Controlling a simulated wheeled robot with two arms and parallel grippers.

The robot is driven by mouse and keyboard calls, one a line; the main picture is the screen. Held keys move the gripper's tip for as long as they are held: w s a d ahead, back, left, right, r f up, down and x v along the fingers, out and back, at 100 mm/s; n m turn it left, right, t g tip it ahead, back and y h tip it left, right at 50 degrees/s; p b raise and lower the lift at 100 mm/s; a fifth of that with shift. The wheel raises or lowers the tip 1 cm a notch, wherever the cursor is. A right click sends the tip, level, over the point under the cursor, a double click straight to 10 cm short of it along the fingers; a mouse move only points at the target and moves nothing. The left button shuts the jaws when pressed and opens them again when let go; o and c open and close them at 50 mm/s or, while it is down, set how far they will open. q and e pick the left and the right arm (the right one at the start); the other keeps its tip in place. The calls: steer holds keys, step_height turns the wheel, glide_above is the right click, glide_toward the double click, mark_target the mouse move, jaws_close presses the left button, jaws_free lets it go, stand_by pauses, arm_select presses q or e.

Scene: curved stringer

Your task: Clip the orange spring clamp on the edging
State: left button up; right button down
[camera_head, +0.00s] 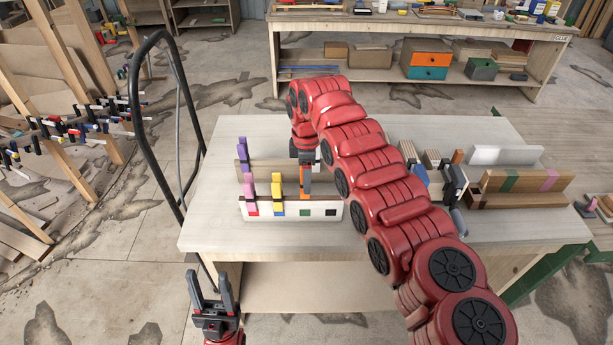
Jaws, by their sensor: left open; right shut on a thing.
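The edging (291,209) stands on the table as a low strip with a white front face marked with red, yellow-blue, green and black patches. A pink clamp (249,188) and a yellow clamp (278,190) sit upright on it. The orange spring clamp (305,182) is upright at the strip, right of the yellow one; whether its jaws are around the strip cannot be told. My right gripper (306,160) is shut on the orange clamp from above. My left gripper (213,290) is open and empty in front of the table, fingers up.
A purple clamp (242,148) stands on a wooden board (262,168) behind the edging. My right arm crosses the table and hides its middle. More clamps and boards (520,184) stand at the right. The table's left part (212,220) is clear.

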steer(key=shift+f, duration=0.35)
steer(key=shift+f+b, duration=0.1)
steer(key=shift+b, duration=0.4)
stand_by(0.3)
steer(key=shift+f+b, duration=0.65)
steer(key=shift+f, duration=0.45)
